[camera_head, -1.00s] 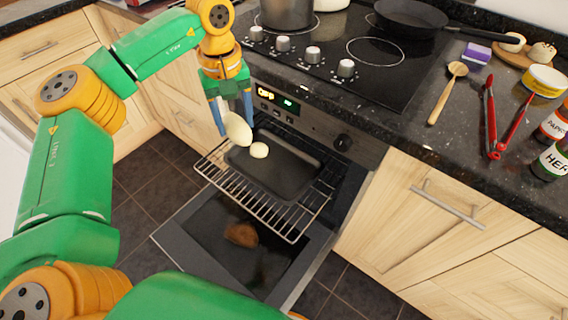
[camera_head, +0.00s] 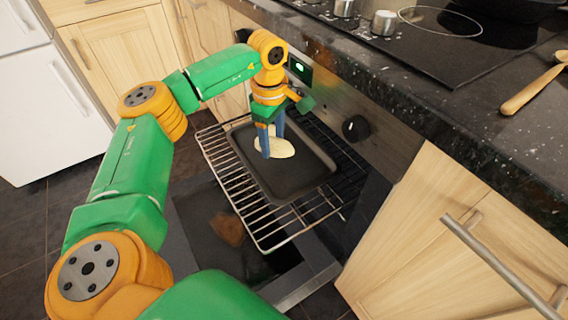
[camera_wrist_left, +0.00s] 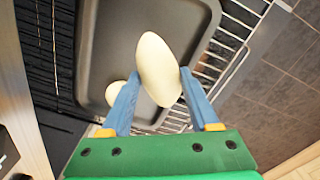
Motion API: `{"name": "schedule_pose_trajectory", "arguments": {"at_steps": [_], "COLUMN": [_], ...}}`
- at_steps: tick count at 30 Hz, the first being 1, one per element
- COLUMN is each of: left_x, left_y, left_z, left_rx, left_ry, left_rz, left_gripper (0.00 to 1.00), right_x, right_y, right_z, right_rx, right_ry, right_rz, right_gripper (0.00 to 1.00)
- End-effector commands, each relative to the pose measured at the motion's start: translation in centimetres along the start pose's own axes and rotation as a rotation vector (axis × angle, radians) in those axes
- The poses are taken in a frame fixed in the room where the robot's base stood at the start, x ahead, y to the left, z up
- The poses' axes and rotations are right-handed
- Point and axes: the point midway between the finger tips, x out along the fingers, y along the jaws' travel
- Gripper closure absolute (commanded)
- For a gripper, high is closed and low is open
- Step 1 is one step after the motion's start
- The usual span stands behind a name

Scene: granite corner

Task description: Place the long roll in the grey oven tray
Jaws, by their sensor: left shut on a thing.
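The long roll (camera_head: 274,149) is pale and oval. My left gripper (camera_head: 268,155) is shut on it, with blue fingers pointing down. It is over the far part of the grey oven tray (camera_head: 290,188); I cannot tell whether it touches the tray. In the left wrist view the long roll (camera_wrist_left: 158,68) sits between the fingertips, over the tray (camera_wrist_left: 112,35). My right gripper is out of view.
The tray rests on a pulled-out wire rack (camera_head: 228,173) above the open oven door, which has a brown patch (camera_head: 228,229). The dark countertop (camera_head: 420,105) edge and oven front with its knob (camera_head: 355,128) are close on the right. The tray's near part is clear.

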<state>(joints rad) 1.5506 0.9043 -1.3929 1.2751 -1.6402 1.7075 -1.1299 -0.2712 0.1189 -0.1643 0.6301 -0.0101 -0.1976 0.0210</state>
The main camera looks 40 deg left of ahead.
Motion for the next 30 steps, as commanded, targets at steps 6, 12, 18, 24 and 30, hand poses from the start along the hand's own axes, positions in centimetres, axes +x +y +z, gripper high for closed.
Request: {"name": "schedule_pose_trajectory", "arguments": {"at_steps": [6,12,18,24,30], "left_x": [3.0,6.4,6.4,6.8,6.7], "left_y": [-0.2,-0.3,-0.3,-0.3,-0.3], "left_z": [2.4,2.9,2.9,2.9,2.9], "left_rx": [0.004,-0.001,-0.001,-0.001,-0.001], "left_ry": [0.001,0.0,0.0,0.0,0.0], "left_rz": [-0.001,0.0,0.002,0.002,0.002], "left_gripper": [0.94,0.94,0.94,0.31,0.07], "right_x": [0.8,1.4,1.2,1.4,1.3], "right_y": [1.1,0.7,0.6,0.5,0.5], "right_z": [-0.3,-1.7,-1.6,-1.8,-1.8], "right_rx": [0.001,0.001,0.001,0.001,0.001], "right_ry": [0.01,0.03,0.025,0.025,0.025], "right_rz": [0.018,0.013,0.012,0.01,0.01], "right_gripper": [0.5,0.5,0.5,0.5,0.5]}}
